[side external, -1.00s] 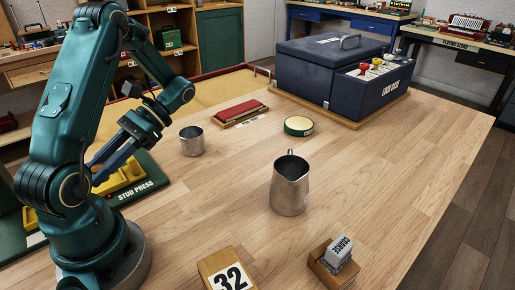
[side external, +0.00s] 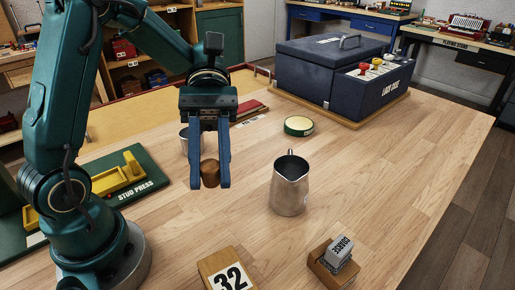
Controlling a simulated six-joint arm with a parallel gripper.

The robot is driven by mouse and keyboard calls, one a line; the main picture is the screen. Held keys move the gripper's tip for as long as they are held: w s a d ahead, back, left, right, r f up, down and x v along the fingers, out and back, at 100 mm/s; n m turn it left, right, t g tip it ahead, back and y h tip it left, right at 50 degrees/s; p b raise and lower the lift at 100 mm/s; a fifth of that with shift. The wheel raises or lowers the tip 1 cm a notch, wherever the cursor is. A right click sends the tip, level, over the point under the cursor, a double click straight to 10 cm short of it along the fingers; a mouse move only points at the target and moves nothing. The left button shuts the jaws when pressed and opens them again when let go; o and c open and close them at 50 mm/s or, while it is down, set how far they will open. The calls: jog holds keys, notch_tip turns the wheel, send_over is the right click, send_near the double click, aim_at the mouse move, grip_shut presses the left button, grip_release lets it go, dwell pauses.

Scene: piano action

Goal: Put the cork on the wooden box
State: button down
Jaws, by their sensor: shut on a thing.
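My gripper (side external: 210,183) points down over the table, left of the metal pitcher. It is shut on a brown, roughly cylindrical piece that looks like the cork (side external: 210,173), held between the blue fingertips. The cork appears to be above the table. A wooden box (side external: 206,268) with a white "32" label stands at the front edge of the picture, below my gripper in view; its lower part is cut off.
A metal pitcher (side external: 289,190) stands right of my gripper. A metal cup (side external: 185,142) is partly hidden behind it. A small wooden holder (side external: 322,275) carries a grey "COARSE" block (side external: 339,250). A green-rimmed round tin (side external: 298,126) lies farther back. The right side is clear.

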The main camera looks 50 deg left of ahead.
send_over(230, 282)
notch_tip(230, 282, down, 5)
jog(key=shift+a+f, duration=0.1)
jog(key=shift+f, duration=2.1)
jog(key=shift+f, duration=0.15)
jog(key=c, duration=0.6)
grip_release()
jog(key=shift+c, duration=0.2)
